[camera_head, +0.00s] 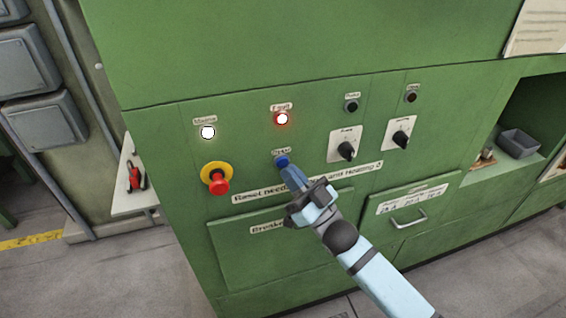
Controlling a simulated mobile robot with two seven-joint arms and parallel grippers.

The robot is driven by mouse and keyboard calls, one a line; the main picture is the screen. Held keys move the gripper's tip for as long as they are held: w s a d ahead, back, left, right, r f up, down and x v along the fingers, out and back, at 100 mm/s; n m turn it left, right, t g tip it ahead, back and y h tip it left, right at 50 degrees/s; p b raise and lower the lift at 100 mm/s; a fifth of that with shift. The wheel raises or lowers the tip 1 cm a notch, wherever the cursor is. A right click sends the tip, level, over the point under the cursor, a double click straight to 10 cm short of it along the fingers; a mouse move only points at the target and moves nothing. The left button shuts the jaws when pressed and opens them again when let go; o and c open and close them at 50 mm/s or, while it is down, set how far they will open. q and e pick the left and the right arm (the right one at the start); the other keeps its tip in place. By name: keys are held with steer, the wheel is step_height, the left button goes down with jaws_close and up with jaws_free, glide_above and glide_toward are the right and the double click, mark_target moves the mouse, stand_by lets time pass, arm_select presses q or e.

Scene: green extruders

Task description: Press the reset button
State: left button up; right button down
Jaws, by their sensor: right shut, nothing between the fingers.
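A round blue button (281,160) sits on the green panel (240,140), under a small label that I cannot read clearly. My right gripper (287,168) comes in from the lower right and is shut and empty. Its fingertips are at the lower edge of the blue button in the picture; I cannot tell whether they touch it. My left gripper is not in view.
A red emergency stop knob (219,184) on a yellow ring is left of the button. A white lamp (208,132) is lit above it. Two rotary switches (347,150) are to the right. A drawer handle (408,219) sticks out lower right. A grey bin (521,143) stands in a recess.

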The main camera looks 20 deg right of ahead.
steer(key=shift+w, duration=0.2)
stand_by(0.5)
steer(key=shift+w, duration=0.25)
steer(key=shift+w, duration=0.35)
stand_by(0.5)
stand_by(0.4)
steer(key=shift+s, duration=0.8)
steer(key=shift+p, duration=0.3)
steer(key=shift+s+d+p, duration=0.1)
steer(key=shift+s+p, duration=0.5)
steer(key=shift+s, duration=1.9)
